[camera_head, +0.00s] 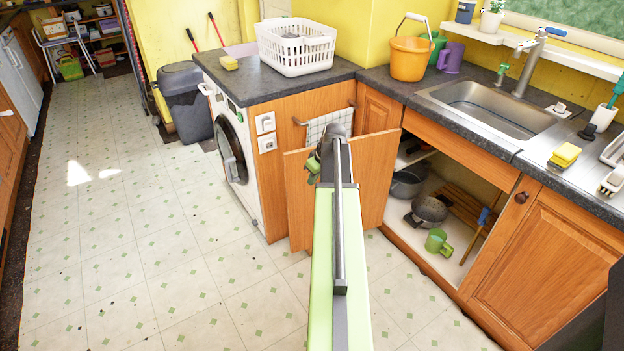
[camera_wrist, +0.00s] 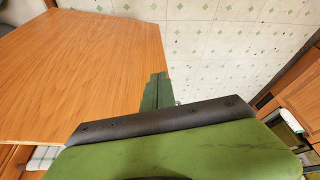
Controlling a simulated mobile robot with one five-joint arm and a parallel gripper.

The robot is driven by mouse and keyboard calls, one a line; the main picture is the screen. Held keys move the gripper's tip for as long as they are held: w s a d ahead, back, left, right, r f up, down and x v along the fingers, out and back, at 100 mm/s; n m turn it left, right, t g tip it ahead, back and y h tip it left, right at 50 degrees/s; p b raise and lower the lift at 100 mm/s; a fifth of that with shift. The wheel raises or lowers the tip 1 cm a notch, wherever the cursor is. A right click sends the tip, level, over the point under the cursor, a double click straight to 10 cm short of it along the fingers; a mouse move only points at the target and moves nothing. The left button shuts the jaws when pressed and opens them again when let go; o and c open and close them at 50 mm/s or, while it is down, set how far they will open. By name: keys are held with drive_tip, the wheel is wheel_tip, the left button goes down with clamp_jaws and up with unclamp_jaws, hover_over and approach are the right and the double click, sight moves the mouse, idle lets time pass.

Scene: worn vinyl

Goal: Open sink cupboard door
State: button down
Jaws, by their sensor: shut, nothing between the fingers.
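The sink cupboard door (camera_head: 374,170) is a plain wooden panel standing wide open, swung out to the left of the cupboard opening. My arm crosses in front of it and hides its middle. My gripper (camera_head: 317,163) is at the door's upper part, in front of the panel, shut and empty. In the wrist view the door (camera_wrist: 90,65) fills the left side, and the green fingers of my gripper (camera_wrist: 157,92) are beside its edge. I cannot tell whether they touch it. The sink cupboard (camera_head: 455,170) is open with its inside showing.
Inside are dark pots (camera_head: 430,209), a green mug (camera_head: 437,242) and a wooden rack. A closed cupboard door (camera_head: 545,250) is to the right. The washing machine (camera_head: 232,155) and grey bin (camera_head: 186,100) stand left. The tiled floor (camera_head: 150,240) is clear at left.

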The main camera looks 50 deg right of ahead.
drive_tip(key=s+a+r+p, duration=0.3)
drive_tip(key=s+r+p, duration=0.3)
drive_tip(key=r+p, duration=0.3)
drive_tip(key=shift+s+a+r, duration=0.15)
drive_tip(key=shift+s+a, duration=0.05)
